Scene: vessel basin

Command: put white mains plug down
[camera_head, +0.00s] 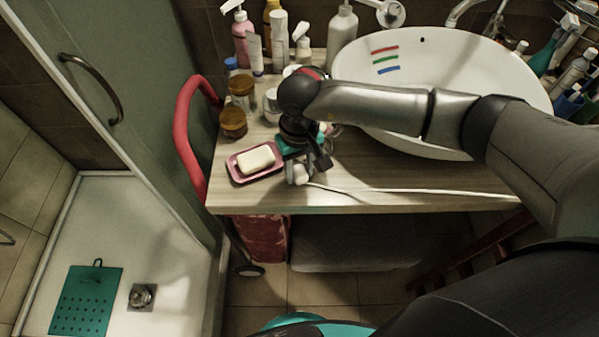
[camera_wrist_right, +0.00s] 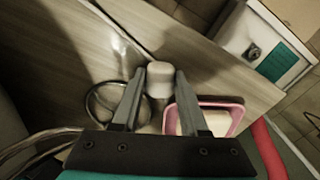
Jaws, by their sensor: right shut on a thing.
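The white mains plug (camera_head: 301,175) is near the front edge of the wooden counter (camera_head: 365,202). My right gripper (camera_head: 305,167) points down at it and is shut on it. In the right wrist view the plug (camera_wrist_right: 159,80) sits between the two fingertips (camera_wrist_right: 160,74). I cannot tell whether the plug touches the counter. Its white cord (camera_head: 400,191) runs right along the counter's front. My right arm and wrist hide part of the plug and the counter behind it. My left gripper is not in view.
A pink soap dish (camera_head: 237,177) with white soap (camera_head: 256,160) lies just left of the gripper. Brown jars (camera_head: 233,123) and several bottles stand behind. The white basin (camera_head: 450,65) fills the back right. A red rail (camera_head: 184,130) rises along the counter's left side.

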